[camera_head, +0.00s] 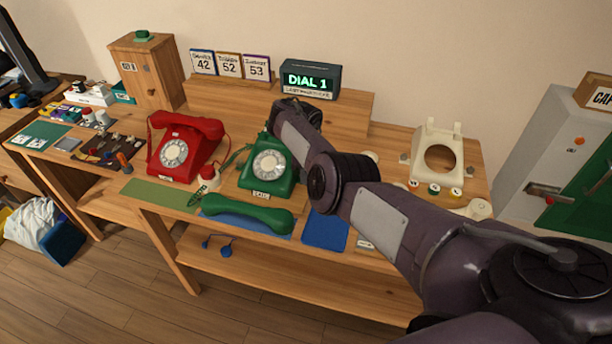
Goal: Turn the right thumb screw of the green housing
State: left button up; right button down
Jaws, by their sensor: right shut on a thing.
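The green housing (256,178) is the body of a green dial phone with a white dial, standing on the wooden bench. Its green handset (247,214) lies off it, in front, on a blue mat. My right arm comes in from the right and bends down behind the phone's upper right side. My right gripper (284,129) is mostly hidden by my own arm; it is shut at the right of the housing, on what seems to be the right thumb screw. The screw itself and the fingertips are hidden. My left gripper is not in view.
A red phone (182,148) stands close on the left, with a small red-and-white object (209,174) between the phones. A cream phone shell (440,158) stands right, beyond my arm. A display reading "DIAL 1" (308,81) sits on the shelf behind. A blue mat (325,231) lies bare in front.

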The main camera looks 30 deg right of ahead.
jog(key=shift+m+b, duration=0.55)
jog(key=shift+m, duration=0.55)
jog(key=shift+r, duration=0.1)
jog(key=c, duration=1.3)
grip_release()
notch_tip(320, 180, up, 8)
jog(key=shift+f+p, duration=0.15)
jog(key=shift+p, duration=0.55)
